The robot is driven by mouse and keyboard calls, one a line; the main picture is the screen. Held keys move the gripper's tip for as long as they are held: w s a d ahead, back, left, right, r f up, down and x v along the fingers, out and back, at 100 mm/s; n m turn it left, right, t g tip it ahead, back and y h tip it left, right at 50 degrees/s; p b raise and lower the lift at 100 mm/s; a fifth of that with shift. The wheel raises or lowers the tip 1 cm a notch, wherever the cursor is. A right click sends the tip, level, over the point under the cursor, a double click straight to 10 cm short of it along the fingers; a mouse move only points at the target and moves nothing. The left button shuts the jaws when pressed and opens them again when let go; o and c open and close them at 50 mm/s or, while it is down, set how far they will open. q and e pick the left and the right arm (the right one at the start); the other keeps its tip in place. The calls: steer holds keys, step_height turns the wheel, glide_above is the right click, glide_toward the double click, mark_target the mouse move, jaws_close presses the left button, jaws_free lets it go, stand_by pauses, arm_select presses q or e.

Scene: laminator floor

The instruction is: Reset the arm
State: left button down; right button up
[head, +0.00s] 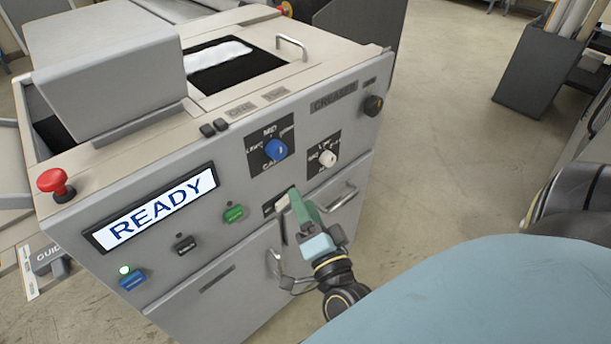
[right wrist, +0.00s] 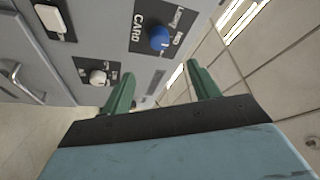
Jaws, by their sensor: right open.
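My right gripper (head: 290,212) is in front of the front panel of a grey machine (head: 230,262), below the blue and white knobs. Its two green fingers are apart and nothing shows between them; they also show in the right wrist view (right wrist: 160,88). The blue knob (head: 276,149) and the white knob (head: 327,158) are on the panel, and both show past the fingers in the right wrist view. I cannot tell whether a finger touches the panel. My left gripper is not in view.
The panel has a lit READY display (head: 155,207), a red mushroom button (head: 54,182), a green button (head: 234,213), a blue button (head: 132,281) and a black knob (head: 373,105). Metal handles (head: 342,195) stick out from the front. Open floor (head: 450,130) lies right of the machine, with a dark bin (head: 537,68) beyond.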

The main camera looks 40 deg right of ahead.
stand_by(0.3)
steer(key=s+a+f+n+g+y+b, duration=0.1)
steer(key=s+a+f+n+g+y, duration=0.2)
steer(key=f, duration=0.9)
steer(key=s+a+f+n+g+y+b, duration=0.1)
steer(key=s+a+f+n+g, duration=0.2)
steer(key=f, duration=0.9)
steer(key=s+a+f+n+g+y+b, duration=0.25)
steer(key=f+n, duration=0.25)
steer(key=f, duration=0.7)
steer(key=s+d+f+n+g+b, duration=0.1)
steer(key=s+d+f+n+g, duration=0.2)
steer(key=s+f, duration=0.6)
steer(key=s+d+f+n+g+h, duration=0.1)
steer(key=s+d+f+n+g, duration=0.3)
steer(key=s, duration=1)
step_height(320, 180, down, 6)
steer(key=d+g, duration=0.1)
steer(key=g, duration=0.2)
steer(key=shift+r+b, duration=0.15)
steer(key=shift+b, duration=0.2)
steer(key=shift+s+a, duration=0.1)
